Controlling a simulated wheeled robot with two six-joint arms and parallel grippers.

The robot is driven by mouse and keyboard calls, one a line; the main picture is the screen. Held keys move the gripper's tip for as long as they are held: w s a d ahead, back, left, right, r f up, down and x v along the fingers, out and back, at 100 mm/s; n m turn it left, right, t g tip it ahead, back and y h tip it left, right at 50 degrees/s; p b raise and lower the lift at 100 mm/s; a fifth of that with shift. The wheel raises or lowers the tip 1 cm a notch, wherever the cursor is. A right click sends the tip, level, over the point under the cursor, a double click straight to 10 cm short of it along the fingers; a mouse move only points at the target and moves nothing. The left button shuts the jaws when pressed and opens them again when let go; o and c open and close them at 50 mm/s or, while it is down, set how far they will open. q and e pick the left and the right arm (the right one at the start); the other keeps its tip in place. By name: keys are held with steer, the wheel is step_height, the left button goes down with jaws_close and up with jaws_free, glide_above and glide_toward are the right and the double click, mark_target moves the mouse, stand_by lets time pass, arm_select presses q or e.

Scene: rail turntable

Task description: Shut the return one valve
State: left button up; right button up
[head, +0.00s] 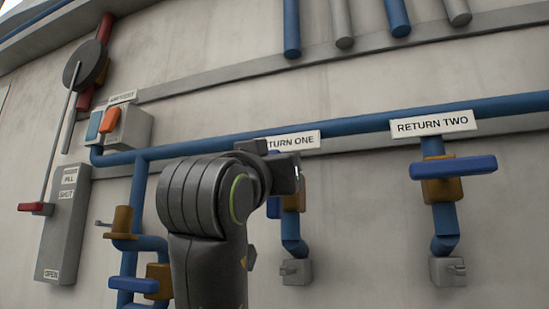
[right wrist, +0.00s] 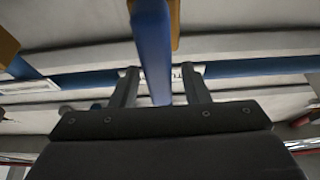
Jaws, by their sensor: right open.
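The return one valve has a blue lever handle (head: 273,172) standing roughly upright, along its pipe, with a brown-orange body (head: 293,197). My right arm and gripper (head: 287,172) cover part of the handle and its RETURN ONE label (head: 293,141) in the head view. In the right wrist view the blue handle (right wrist: 152,45) runs between the two fingers of my right gripper (right wrist: 160,82). The gripper is open, with visible gaps on both sides of the handle. My left gripper is not in view.
The return two valve (head: 452,168) to the right has its blue handle crosswise to its pipe. A blue header pipe (head: 360,125) runs above both. At left are a switch box (head: 125,127), a lever panel (head: 62,225) and another small valve (head: 122,222).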

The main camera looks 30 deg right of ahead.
steer(key=shift+c, duration=1)
jaws_close()
